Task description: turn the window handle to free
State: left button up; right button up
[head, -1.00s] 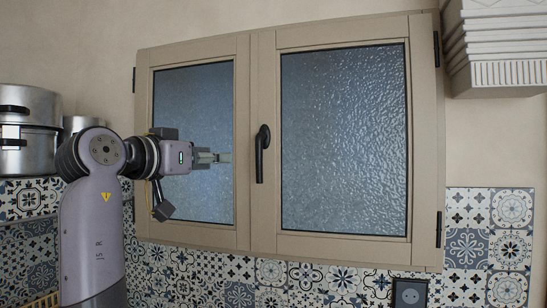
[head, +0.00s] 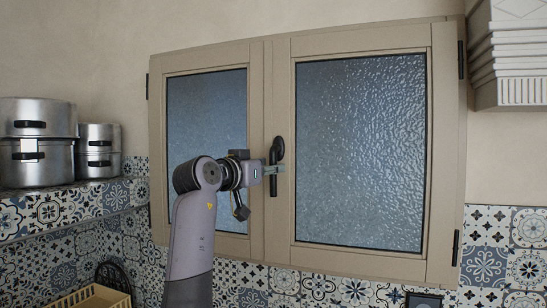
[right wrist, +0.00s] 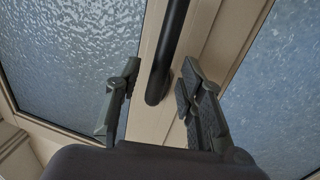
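The black window handle (head: 274,185) is on the middle upright of the beige window (head: 283,75), between two textured panes. Its grip hangs straight down. The right finger is close to the bar; a gap shows on the left. I cannot tell whether either touches. The fingers partly cover the handle in the head view. My left gripper is not in view.
Steel pots (head: 37,145) stand on a tiled ledge (head: 75,205) at the left. A pale ribbed hood (head: 510,60) juts out at the upper right. A wooden rack (head: 95,297) is at the lower left. A dark socket (head: 423,300) is below the window.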

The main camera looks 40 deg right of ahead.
jog(key=shift+p+x, duration=0.35)
jog(key=shift+x, duration=0.45)
jog(key=shift+w+d+f, duration=0.1)
jog(key=shift+w+d, duration=0.1)
jog(key=shift+d, duration=0.35)
jog(key=shift+a, duration=0.1)
jog(key=shift+c, duration=0.3)
jog(key=shift+c, duration=1.4)
jog(key=shift+s, duration=0.1)
grip_shut()
